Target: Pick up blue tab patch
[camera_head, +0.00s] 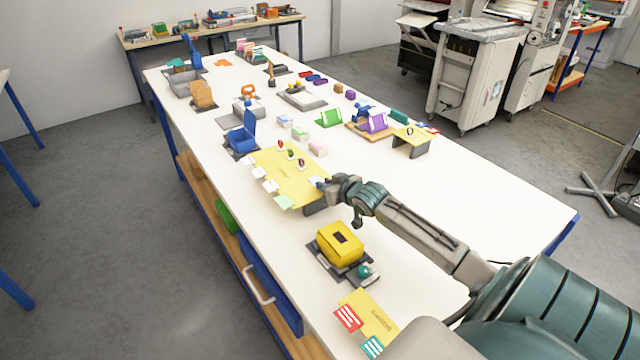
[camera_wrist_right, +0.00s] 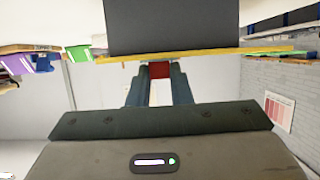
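A pale blue patch (camera_head: 317,182), which looks like the blue tab patch, lies at the right edge of the yellow board (camera_head: 262,158). My right gripper (camera_head: 325,187) is right beside it, at the board's edge, and partly covers it. In the right wrist view the two fingers (camera_wrist_right: 158,88) stand apart, level with the board's edge (camera_wrist_right: 205,54). A small red thing (camera_wrist_right: 159,70) shows between the fingertips; I cannot tell whether they touch it. The blue patch cannot be made out there. My left gripper is not in view.
A yellow box on a dark base (camera_head: 340,243) stands in front of the board. A blue open box (camera_head: 241,140) stands behind it. A yellow card (camera_head: 368,312) lies nearer. The white table (camera_head: 400,190) is clear to the right.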

